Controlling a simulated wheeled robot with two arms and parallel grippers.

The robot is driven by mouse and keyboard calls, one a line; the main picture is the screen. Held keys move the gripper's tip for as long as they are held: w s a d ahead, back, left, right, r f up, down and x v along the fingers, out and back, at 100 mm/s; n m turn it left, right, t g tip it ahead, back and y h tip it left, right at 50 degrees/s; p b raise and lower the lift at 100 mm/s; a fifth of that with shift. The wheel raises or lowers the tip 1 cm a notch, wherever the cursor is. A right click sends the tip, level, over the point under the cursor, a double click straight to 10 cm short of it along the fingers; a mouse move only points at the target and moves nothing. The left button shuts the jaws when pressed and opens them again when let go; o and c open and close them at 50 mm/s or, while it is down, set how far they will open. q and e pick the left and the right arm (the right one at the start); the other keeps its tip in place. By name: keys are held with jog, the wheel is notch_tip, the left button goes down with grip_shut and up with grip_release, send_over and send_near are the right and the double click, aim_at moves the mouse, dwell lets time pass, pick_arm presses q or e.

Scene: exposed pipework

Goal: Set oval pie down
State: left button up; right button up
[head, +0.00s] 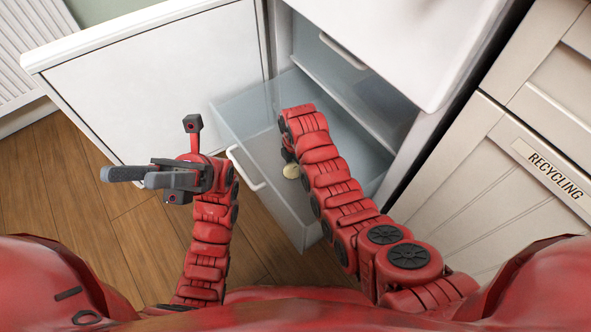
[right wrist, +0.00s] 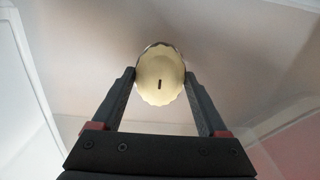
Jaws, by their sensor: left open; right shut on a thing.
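The oval pie (right wrist: 160,75) is pale yellow with a crimped edge and a dark slot in its middle. In the right wrist view my right gripper (right wrist: 162,78) is shut on it, one finger on each side. In the head view a small part of the pie (head: 290,171) shows beside my right arm, over the clear drawer (head: 272,205). The arm hides most of the right gripper there. How high the pie is above the drawer floor I cannot tell. My left gripper (head: 128,177) is open and empty, left of the drawer.
The clear drawer is pulled out of an open white fridge or freezer. Its white door (head: 160,85) stands open at the left. An upper white drawer front (head: 410,40) juts out above. A recycling cabinet (head: 500,170) is at the right. Wooden floor (head: 60,200) is clear at the left.

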jog(key=shift+f+b, duration=0.3)
jog(key=shift+f, duration=0.55)
pick_arm(q)
jog(key=s+a+m+t+y, duration=0.1)
jog(key=s+r+m+t+y, duration=0.1)
jog(key=y, duration=0.1)
jog(key=s+a+m+t+y, duration=0.1)
jog(key=s+m+t+y, duration=0.1)
jog(key=shift+a+r, duration=0.35)
pick_arm(e)
jog(key=shift+f, duration=0.1)
jog(key=o, duration=1.2)
pick_arm(q)
jog(key=shift+w+d, duration=0.1)
pick_arm(e)
jog(key=shift+o, duration=1)
